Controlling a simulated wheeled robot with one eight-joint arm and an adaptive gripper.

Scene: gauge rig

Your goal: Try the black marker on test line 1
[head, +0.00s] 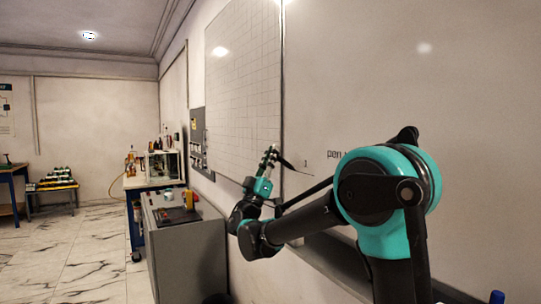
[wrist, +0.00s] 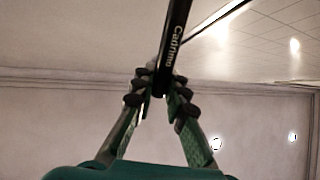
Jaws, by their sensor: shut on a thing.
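My gripper (head: 268,158) is raised in front of the whiteboard (head: 470,90), near the board's left edge. In the wrist view, my gripper (wrist: 160,88) is shut on the black marker (wrist: 176,38), which has pale lettering on its barrel and runs up out of the picture. In the head view, the black marker (head: 285,162) shows as a dark shape pointing right from the fingers toward the board. A small "1" (head: 305,162) marks test line 1 (head: 306,175), a thin dark line close to the marker's end. I cannot tell whether the tip touches the board.
Printed letters "pen" (head: 334,154) stand on the board, partly hidden by my arm. A gridded board (head: 243,75) hangs to the left. Below it is a grey cabinet (head: 185,250), with a workbench (head: 152,180) behind. Open tiled floor (head: 75,260) lies at the left.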

